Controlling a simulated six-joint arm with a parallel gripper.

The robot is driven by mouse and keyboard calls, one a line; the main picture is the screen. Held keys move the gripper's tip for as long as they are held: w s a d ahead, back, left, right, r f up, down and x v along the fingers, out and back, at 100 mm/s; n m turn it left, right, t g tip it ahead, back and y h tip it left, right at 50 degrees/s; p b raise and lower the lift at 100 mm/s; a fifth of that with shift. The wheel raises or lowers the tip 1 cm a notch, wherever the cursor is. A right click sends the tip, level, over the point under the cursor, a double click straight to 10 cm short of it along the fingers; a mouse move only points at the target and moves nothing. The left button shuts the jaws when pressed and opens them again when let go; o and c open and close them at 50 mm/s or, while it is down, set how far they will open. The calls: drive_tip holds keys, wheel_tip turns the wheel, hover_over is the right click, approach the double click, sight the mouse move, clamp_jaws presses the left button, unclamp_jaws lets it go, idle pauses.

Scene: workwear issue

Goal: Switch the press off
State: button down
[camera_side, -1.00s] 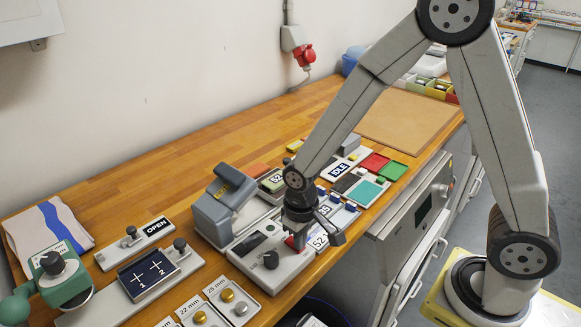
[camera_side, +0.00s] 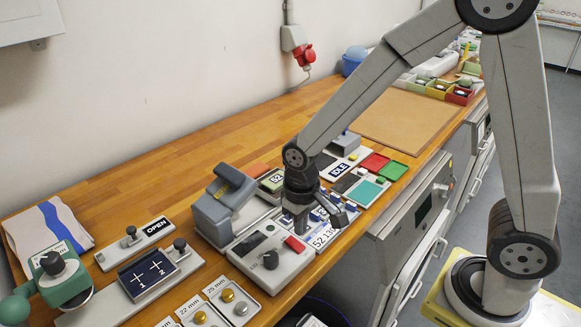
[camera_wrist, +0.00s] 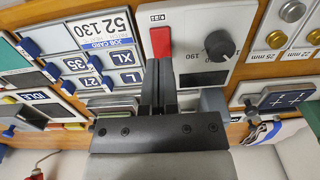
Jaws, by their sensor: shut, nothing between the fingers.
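The press (camera_side: 222,205) is a grey machine with a light control panel (camera_side: 288,262) in front, in the side view. A red switch (camera_side: 294,243) sits on the panel's right part; it also shows in the wrist view (camera_wrist: 160,42). Beside it are a black knob (camera_side: 270,259) and a dark display (camera_side: 249,243). My gripper (camera_side: 301,225) is shut and empty, just behind and above the red switch. In the wrist view its closed fingertips (camera_wrist: 158,64) are close to the switch's near end; I cannot tell whether they touch. Which way the switch is set is unclear.
Job cards and blue-clipped size tags (camera_wrist: 87,62) lie right beside the panel. A dark plate with crosses (camera_side: 148,273) lies to the left.

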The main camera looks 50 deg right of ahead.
drive_tip(key=shift+r, duration=1.25)
drive_tip(key=s+d+t, duration=0.2)
drive_tip(key=s+d, duration=0.4)
drive_tip(key=shift+s+d+f+t, duration=0.15)
drive_tip(key=shift+d+t, duration=0.15)
drive_tip(key=shift+d, duration=0.1)
idle(0.5)
